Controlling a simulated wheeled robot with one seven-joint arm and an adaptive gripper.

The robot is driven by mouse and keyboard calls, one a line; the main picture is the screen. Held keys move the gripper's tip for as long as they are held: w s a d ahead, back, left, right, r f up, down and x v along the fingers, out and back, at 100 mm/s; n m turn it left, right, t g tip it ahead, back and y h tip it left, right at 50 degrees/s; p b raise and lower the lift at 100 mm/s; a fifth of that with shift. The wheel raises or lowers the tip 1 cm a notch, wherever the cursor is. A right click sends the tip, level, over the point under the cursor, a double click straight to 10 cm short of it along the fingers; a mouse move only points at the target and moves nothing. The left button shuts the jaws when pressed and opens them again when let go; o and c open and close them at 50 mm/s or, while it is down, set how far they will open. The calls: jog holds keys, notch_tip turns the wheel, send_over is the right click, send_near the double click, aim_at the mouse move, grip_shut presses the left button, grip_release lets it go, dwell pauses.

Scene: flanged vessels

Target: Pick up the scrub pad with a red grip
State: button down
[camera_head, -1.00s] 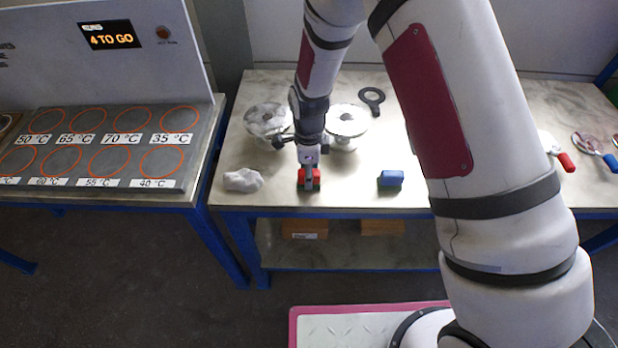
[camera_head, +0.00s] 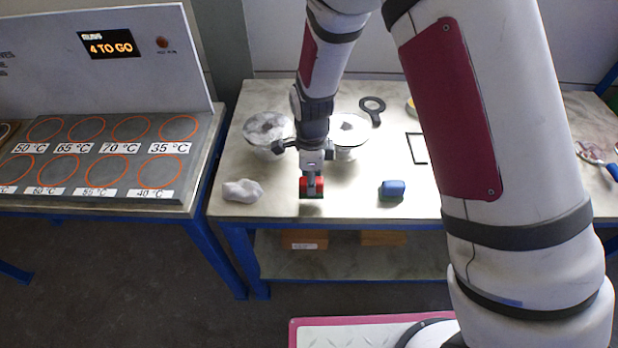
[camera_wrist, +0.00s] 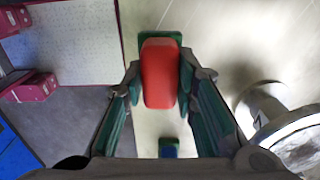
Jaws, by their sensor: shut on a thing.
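The scrub pad with the red grip (camera_head: 318,187) is in my gripper (camera_head: 312,185) near the table's front edge. In the wrist view its red grip (camera_wrist: 160,75) sits between the two fingers of my gripper (camera_wrist: 160,85), with the green pad (camera_wrist: 147,42) showing around its far end. My gripper is shut on the red grip. A shadow on the table below suggests the pad is held a little above the top. A second scrub pad with a blue grip (camera_head: 393,188) lies on the table to the right; it also shows in the wrist view (camera_wrist: 169,146).
Two flanged vessels (camera_head: 268,130) (camera_head: 350,131) stand close behind my gripper. A crumpled white cloth (camera_head: 242,190) lies to the left. A dark ring-ended tool (camera_head: 372,108) and a black frame (camera_head: 416,148) lie behind. A labelled hot plate (camera_head: 95,150) stands left. My arm hides part of the table.

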jog(key=s+d+r, duration=0.1)
jog(key=s+d, duration=0.2)
jog(key=s, duration=1)
jog(key=shift+s+d+r, duration=0.2)
jog(key=shift+s, duration=0.15)
